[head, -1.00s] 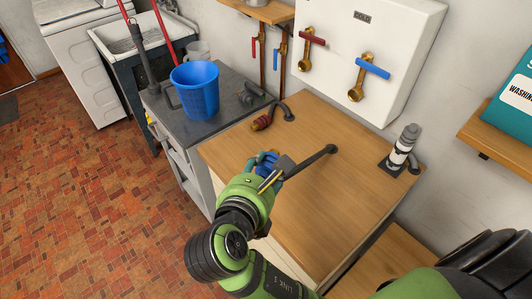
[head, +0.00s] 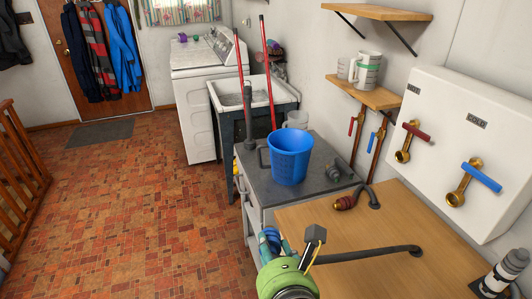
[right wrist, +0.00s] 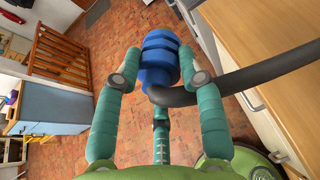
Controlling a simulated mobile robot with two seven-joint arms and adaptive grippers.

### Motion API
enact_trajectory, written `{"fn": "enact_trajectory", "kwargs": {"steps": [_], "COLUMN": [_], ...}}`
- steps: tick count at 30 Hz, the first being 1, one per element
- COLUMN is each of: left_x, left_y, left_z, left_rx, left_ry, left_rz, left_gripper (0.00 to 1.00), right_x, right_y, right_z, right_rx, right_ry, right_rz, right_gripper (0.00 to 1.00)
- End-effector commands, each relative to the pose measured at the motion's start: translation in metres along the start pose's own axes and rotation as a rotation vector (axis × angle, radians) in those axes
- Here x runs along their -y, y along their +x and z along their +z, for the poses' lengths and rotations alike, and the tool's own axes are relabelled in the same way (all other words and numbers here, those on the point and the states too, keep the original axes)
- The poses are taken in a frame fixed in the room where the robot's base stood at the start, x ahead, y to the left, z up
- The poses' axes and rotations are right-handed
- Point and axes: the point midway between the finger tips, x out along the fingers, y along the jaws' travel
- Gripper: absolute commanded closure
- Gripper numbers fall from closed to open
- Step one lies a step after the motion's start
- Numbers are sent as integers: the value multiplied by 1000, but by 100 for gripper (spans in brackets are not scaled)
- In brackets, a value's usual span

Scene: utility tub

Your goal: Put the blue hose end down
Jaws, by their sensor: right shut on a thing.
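My right gripper (head: 284,246) is at the bottom of the head view, by the left edge of the wooden counter (head: 400,215). It is shut on the blue hose end (head: 268,241). The same hose (right wrist: 245,80) leaves to the right in the wrist view. In the head view the fingers partly hide the blue end. My left gripper is not in view.
A red hose end (head: 345,202) lies near the counter's back. A blue bucket (head: 291,157) stands on the grey worktop (head: 262,190) beyond. A black-and-white bottle (head: 505,272) stands at the right. Taps (head: 470,180) are on the wall. The counter's middle is mostly bare.

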Motion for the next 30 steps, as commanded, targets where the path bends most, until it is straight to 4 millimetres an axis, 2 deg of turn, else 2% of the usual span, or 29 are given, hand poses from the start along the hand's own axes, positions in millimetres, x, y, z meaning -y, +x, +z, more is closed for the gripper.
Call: {"fn": "enact_trajectory", "kwargs": {"steps": [2,8,12,15,21,30], "left_x": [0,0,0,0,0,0], "left_y": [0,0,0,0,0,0], "left_z": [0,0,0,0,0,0], "left_rx": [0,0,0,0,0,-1], "left_ry": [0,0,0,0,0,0], "left_rz": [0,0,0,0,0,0], "left_gripper": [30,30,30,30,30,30], "right_x": [5,61,101,122,144,150], "right_y": [1,8,-1,-11,-29,-34], "right_z": [3,-5,-15,-21,-30,-31], "right_rx": [4,-19,-24,-19,-3,8], "right_ry": [27,151,254,318,396,411], "right_rz": [-39,-346,-592,-741,-927,-972], "right_gripper": [100,100,100,100,100,100]}}
